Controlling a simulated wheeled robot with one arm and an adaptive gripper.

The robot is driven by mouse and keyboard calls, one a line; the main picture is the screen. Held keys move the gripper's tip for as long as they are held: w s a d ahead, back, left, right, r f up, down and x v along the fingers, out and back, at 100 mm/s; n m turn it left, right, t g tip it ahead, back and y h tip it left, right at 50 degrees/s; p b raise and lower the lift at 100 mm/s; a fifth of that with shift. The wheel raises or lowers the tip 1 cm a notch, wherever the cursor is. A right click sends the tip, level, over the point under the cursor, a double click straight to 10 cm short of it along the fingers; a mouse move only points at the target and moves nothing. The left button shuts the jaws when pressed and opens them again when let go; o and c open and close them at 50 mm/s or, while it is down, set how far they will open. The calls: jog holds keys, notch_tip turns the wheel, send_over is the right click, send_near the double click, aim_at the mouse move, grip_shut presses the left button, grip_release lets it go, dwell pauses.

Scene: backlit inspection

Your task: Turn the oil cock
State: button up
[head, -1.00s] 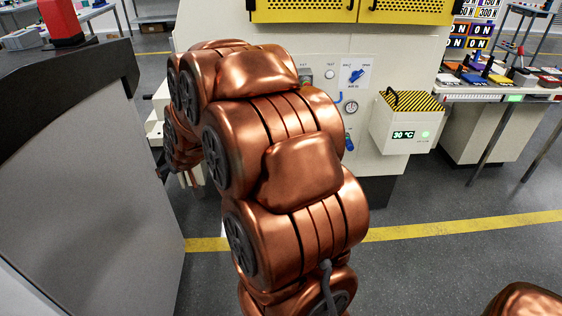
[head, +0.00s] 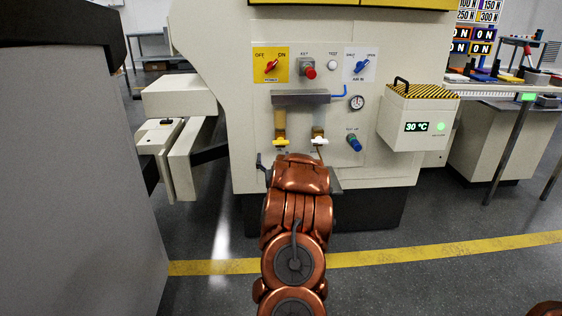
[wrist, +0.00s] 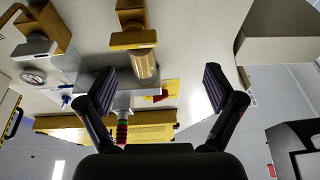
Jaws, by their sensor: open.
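Two small cocks sit side by side under a grey bracket (head: 300,97) on the machine front. The left one has a yellow handle (head: 281,142) below an amber sight tube (head: 280,122); the right one has a white handle (head: 319,140) below a paler tube. Neither handle bears a readable label. In the wrist view the amber tube (wrist: 144,66) and its brass-coloured fitting (wrist: 133,39) stand just beyond my gripper (wrist: 158,82). The gripper is open and empty, its two fingers apart. In the head view my arm hides most of it, below the cocks.
Above are a power switch (head: 270,66), a red knob (head: 309,72) and a blue air switch (head: 361,67). A gauge (head: 357,103) and another blue knob (head: 354,142) are to the right. A temperature box (head: 417,116) juts out right; a grey cabinet (head: 75,170) stands left.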

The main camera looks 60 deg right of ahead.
aim_at(281, 143)
jog(key=w+d+r+h+b, duration=0.1)
jog(key=d+b, duration=0.2)
jog(key=d, duration=0.4)
jog(key=shift+w+d+m+b, duration=0.2)
jog(key=shift+w+m+b, duration=0.1)
jog(key=shift+w+b, duration=0.1)
jog(key=shift+r, duration=0.1)
jog(key=shift+c, duration=0.3)
jog(key=shift+h, duration=0.3)
jog(key=c, duration=1.1)
